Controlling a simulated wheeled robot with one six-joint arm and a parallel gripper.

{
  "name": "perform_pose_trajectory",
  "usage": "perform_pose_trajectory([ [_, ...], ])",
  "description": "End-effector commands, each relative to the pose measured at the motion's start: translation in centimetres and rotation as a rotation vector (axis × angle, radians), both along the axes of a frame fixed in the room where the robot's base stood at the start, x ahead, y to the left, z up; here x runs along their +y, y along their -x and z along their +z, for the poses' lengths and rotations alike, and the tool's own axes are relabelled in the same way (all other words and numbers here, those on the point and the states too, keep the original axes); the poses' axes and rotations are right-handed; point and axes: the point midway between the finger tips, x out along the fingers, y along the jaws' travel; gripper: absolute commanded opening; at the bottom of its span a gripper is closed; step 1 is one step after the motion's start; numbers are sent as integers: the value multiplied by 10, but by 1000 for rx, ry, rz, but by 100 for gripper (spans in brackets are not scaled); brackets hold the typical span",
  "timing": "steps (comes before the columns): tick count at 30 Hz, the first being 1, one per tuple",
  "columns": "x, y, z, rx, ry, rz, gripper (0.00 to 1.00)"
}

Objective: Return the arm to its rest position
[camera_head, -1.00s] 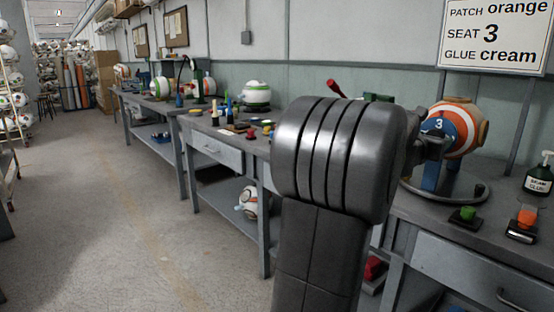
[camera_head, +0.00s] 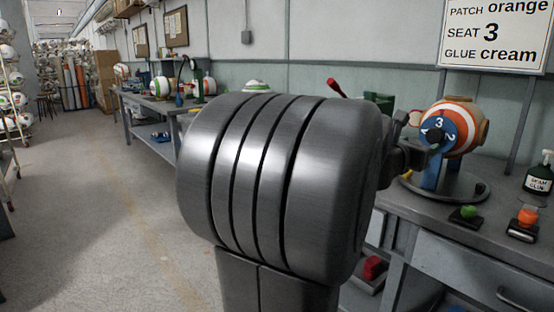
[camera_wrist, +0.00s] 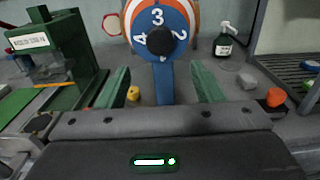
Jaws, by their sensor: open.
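My arm's large grey joint (camera_head: 285,180) fills the middle of the head view and hides most of the bench behind it. My gripper (camera_wrist: 163,82) shows in the wrist view with its two green fingers wide apart and nothing held between them. In the head view, a dark part of my wrist shows right of the joint, but the fingers cannot be made out. Ahead of the gripper stands a blue dial (camera_wrist: 158,28) with white numbers and a dark hub. In the head view the dial (camera_head: 439,131) sits in front of an orange and white ball (camera_head: 462,122), with 3 at its top.
A green machine (camera_wrist: 60,62) stands left of the gripper in the wrist view. The floor (camera_head: 100,225) at left is clear.

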Motion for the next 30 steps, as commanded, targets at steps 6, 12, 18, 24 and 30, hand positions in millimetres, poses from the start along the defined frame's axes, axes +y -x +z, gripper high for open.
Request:
perform_pose_trajectory([
  [6, 31, 27, 1, -1, 0, 1, 61],
  [12, 1, 2, -1, 1, -1, -3, 61],
  [18, -26, -21, -1, 1, -1, -3, 61],
  [24, -52, -44, 0, 1, -1, -2, 61],
  [30, -78, -66, 1, -1, -1, -2, 61],
])
